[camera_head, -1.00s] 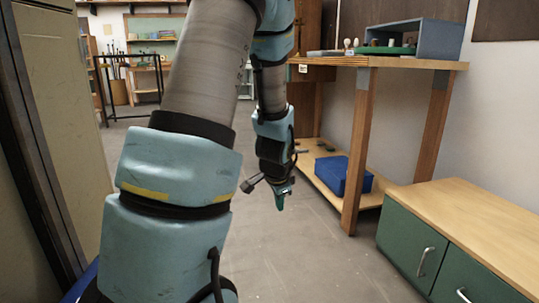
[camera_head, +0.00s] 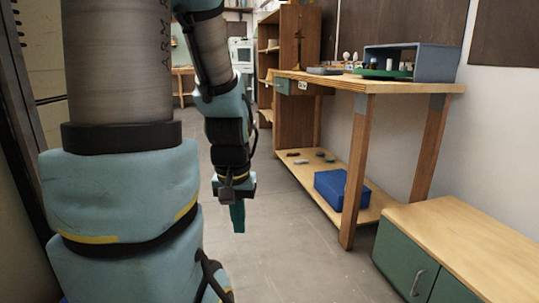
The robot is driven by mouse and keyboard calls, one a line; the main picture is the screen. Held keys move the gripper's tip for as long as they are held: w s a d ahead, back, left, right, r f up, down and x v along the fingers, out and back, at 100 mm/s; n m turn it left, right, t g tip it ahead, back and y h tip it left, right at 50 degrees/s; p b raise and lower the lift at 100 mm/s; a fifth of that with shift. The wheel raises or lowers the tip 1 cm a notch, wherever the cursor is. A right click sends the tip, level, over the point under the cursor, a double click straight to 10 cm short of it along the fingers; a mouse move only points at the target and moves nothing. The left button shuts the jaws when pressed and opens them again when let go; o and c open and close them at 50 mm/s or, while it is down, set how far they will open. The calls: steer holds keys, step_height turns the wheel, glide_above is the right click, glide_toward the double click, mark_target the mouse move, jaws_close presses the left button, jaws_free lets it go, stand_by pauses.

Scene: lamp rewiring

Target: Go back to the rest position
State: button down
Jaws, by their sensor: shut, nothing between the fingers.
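My gripper (camera_head: 238,216) hangs at the end of my blue-and-grey arm, left of the picture's middle. Its fingers point down and are together, with nothing seen between them. It hangs over open grey floor, left of the workbench and apart from it. My large arm links fill the left of the view and hide what lies behind them.
A wooden workbench (camera_head: 395,84) stands at the right, with a grey open box (camera_head: 428,62) on top and a blue box (camera_head: 340,188) on its lower shelf. A low green cabinet (camera_head: 412,265) is at the front right. The grey floor (camera_head: 290,265) between is clear.

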step_height(320, 180, up, 28)
steer(key=p, duration=2.6)
steer(key=shift+r, duration=0.25)
